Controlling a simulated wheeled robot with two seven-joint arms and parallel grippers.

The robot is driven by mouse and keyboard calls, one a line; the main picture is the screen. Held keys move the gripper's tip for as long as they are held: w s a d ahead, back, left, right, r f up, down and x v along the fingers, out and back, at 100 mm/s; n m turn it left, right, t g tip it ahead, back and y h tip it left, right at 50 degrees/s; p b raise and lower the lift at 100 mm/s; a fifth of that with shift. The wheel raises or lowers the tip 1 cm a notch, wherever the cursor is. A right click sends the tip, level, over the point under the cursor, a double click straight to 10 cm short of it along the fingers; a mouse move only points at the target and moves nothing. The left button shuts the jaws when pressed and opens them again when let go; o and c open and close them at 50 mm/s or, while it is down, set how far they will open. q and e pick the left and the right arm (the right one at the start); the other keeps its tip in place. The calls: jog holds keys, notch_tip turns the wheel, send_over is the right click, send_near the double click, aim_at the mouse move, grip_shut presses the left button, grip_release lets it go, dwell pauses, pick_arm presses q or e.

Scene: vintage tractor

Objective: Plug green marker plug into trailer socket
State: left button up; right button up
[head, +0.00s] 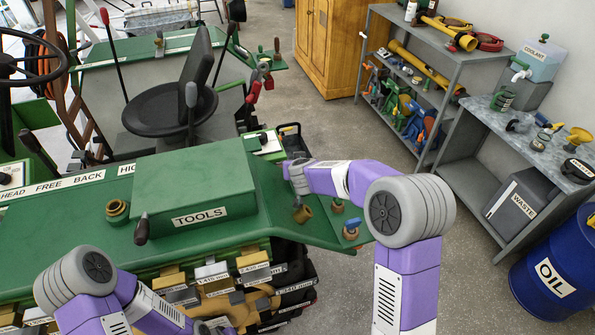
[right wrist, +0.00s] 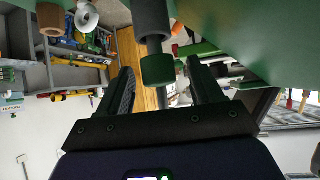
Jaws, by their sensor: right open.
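A dark grey plug with a green end, which looks like the green marker plug (right wrist: 158,69), stands out from the green tractor surface in the right wrist view. It lies between the spread fingers of my right gripper (right wrist: 160,64). The gripper is open, and I cannot tell whether either finger touches the plug. In the head view my right wrist hangs over the tractor's edge and the gripper is hidden. My left arm comes in at the bottom left; its gripper does not show. I cannot make out the trailer socket for certain.
A green TOOLS box (head: 195,185) sits on the tractor deck. A brass fitting (head: 302,212) and a blue-topped fitting (head: 351,229) stand near my right arm. A grey shelf (head: 455,75), a bench and a blue OIL drum (head: 555,265) stand right, across open floor.

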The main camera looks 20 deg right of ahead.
jog(key=c, duration=1.1)
jog(key=shift+o, duration=0.2)
jog(key=shift+w+r, duration=0.1)
notch_tip(320, 180, up, 10)
jog(key=p, duration=0.7)
jog(key=shift+r+p, duration=1.4)
jog(key=shift+p, duration=0.5)
jog(key=shift+r, duration=1.25)
